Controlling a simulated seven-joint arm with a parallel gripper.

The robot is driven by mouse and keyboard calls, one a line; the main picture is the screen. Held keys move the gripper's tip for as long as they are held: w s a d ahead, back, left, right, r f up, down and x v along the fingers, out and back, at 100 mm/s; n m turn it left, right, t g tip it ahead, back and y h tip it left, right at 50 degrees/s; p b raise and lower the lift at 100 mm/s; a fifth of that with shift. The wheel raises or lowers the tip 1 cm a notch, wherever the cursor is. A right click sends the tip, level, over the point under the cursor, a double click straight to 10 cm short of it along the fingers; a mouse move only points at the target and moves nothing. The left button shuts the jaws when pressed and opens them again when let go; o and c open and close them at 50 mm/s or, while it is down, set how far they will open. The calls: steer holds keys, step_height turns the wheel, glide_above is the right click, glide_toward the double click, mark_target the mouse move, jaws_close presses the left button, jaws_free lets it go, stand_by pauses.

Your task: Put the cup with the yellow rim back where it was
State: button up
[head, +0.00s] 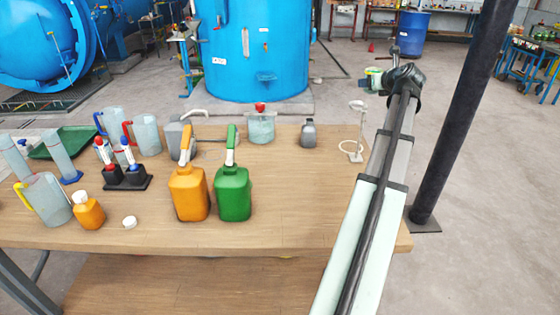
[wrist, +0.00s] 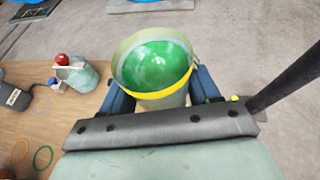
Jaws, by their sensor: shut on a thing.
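The cup with the yellow rim (wrist: 155,72) is a pale, see-through cup with glossy green inside; I cannot tell if that is liquid. My gripper (wrist: 160,95) is shut on it, with one dark blue finger on each side. In the head view the cup (head: 373,76) is small and partly hidden by my gripper (head: 384,82), held up past the table's back right corner. In the wrist view it appears against the grey floor, beside the table edge.
The wooden table (head: 290,215) holds an orange jug (head: 189,194), a green jug (head: 232,194), a red-topped beaker (head: 261,126), a grey bottle (head: 308,134) and a white stand (head: 355,130). A black post (head: 455,125) rises right of my arm. The table's front right is clear.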

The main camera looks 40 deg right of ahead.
steer(key=s+a+r+m+g+h, duration=0.2)
steer(key=s, duration=0.5)
steer(key=s+a+r+m+g+h, duration=0.1)
steer(key=s+a+m+g+h, duration=0.1)
steer(key=s, duration=0.5)
steer(key=n+t+y, duration=0.5)
steer(key=n+y, duration=1)
steer(key=y, duration=0.1)
glide_above(280, 160)
step_height(280, 160, down, 21)
steer(key=shift+y, duration=0.3)
steer(key=shift+f, duration=5)
steer(key=shift+f, duration=0.15)
steer(key=o, duration=1.1)
